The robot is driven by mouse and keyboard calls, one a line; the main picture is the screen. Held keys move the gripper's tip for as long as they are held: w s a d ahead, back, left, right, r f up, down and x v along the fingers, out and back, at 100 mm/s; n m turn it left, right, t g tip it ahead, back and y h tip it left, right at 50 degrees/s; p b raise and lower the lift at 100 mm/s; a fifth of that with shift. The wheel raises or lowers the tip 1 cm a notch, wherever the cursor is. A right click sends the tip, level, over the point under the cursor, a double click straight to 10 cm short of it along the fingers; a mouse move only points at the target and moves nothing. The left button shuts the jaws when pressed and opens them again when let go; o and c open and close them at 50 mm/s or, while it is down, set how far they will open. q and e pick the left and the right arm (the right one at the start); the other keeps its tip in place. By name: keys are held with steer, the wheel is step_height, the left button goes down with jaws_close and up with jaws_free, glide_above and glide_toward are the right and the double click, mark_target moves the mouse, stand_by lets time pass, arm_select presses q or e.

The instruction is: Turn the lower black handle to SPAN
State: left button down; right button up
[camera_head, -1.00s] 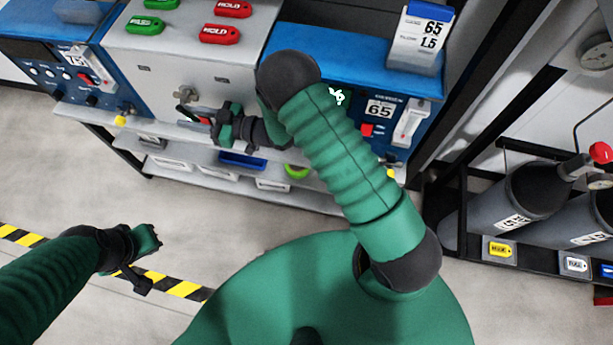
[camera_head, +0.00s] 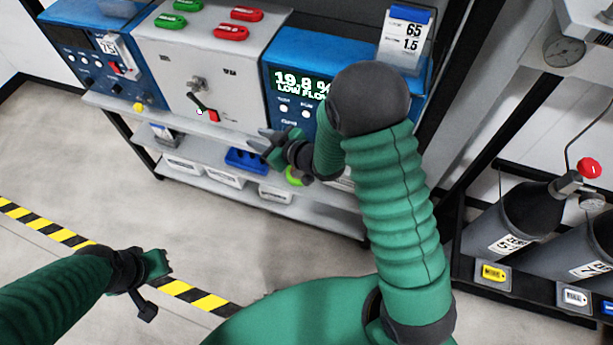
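The lower black handle (camera_head: 196,102) is on the front of the grey panel (camera_head: 178,62), below a metal fitting (camera_head: 198,83). It slants down to the right, and its lower end is close to a small red part (camera_head: 213,116). The lettering beside it is too small to read. My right gripper (camera_head: 264,141) is to the right of the handle and apart from it, in front of the bench edge. Its fingers look spread with nothing between them. My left gripper (camera_head: 162,264) is low on the left above the floor, far from the panel; its finger gap is unclear.
A blue analyser (camera_head: 291,57) with a lit display reading 19.8 % and LOW FLOW stands right of the panel, partly behind my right arm. Another blue unit (camera_head: 84,65) stands left. Lower shelves hold bins (camera_head: 247,160). Gas cylinders (camera_head: 508,222) stand at right.

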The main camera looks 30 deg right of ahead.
steer(key=s+d+f+m+g+h+b, duration=0.2)
steer(key=s+d+f+m+g+h, duration=0.1)
steer(key=s, duration=0.5)
steer(key=d+g+h, duration=0.1)
steer(key=d+h, duration=0.1)
steer(key=d, duration=0.1)
steer(key=shift+s+d+m, duration=0.35)
steer(key=shift+d+m, duration=0.05)
